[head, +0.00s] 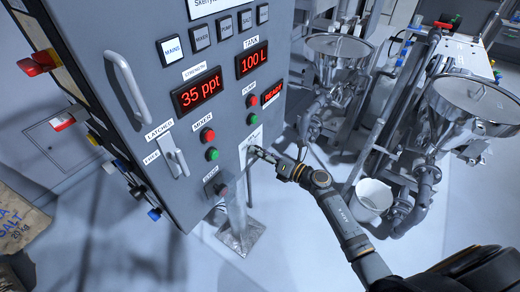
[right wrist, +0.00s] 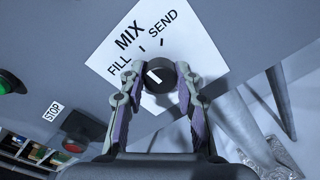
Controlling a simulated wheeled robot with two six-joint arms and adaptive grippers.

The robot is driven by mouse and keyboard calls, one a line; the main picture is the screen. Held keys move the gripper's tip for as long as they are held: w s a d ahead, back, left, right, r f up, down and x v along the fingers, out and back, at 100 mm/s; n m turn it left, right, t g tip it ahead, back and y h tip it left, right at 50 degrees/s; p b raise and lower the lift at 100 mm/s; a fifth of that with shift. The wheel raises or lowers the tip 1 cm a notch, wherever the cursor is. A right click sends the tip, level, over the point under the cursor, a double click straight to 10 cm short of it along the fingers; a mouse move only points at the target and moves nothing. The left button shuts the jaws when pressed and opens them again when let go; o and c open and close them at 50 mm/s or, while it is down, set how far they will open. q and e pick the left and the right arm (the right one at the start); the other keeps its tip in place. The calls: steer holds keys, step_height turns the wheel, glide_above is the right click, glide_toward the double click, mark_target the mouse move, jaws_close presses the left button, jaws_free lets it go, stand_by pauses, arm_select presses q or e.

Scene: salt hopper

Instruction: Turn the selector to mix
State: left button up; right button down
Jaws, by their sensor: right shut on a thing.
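The selector is a round dark knob (right wrist: 158,77) with a white pointer line, on a tilted white plate (right wrist: 190,45) marked FILL, MIX and SEND. In the right wrist view the line points up and left, roughly between FILL and MIX; its exact setting is hard to tell. My right gripper (right wrist: 158,82) is shut on the knob, one finger on each side. In the head view my right gripper (head: 256,151) is at the lower right of the grey panel and hides most of the knob. My left gripper is not in view.
The grey cabinet (head: 150,75) carries red displays and a STOP button (head: 221,190) left of my gripper. Hoppers (head: 475,97) and a white bucket (head: 374,195) stand to the right. A salt sack (head: 18,222) lies at far left. Floor below is open.

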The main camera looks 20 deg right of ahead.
steer(key=shift+m, duration=0.3)
steer(key=c, duration=1)
jaws_free()
steer(key=shift+o, duration=0.2)
steer(key=v, duration=1.2)
